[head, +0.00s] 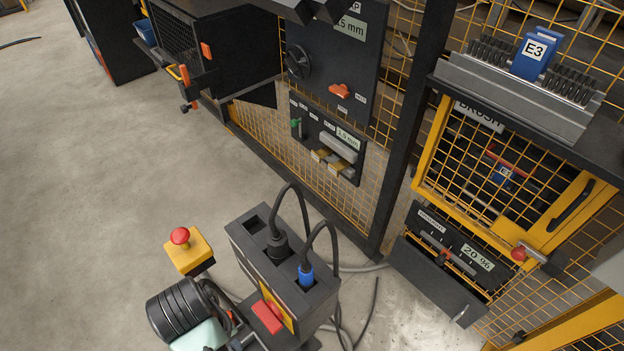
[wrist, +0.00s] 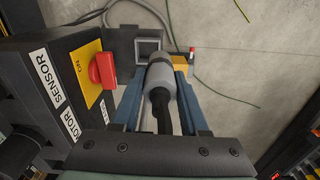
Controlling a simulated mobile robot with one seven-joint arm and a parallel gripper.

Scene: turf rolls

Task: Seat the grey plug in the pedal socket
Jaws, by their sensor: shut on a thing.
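The grey plug (wrist: 160,85) lies between the blue-grey fingers of my gripper (wrist: 162,72) in the wrist view, with a dark cable end toward the palm. My gripper is shut on it. A square grey-rimmed socket (wrist: 150,44) sits on a dark block just beyond the plug's far end. The plug overlaps the socket's lower edge in the picture; I cannot tell whether they touch. No label shows on that socket. In the head view my gripper and the plug are not clearly visible at the bottom edge.
A dark socket box (head: 285,265) holds a black plug (head: 277,245) and a blue plug (head: 306,274), with one open slot. Its red switch (wrist: 103,70) is close left of my gripper. A yellow emergency-stop box (head: 188,250) stands nearby. Cables cross the floor; floor at left is clear.

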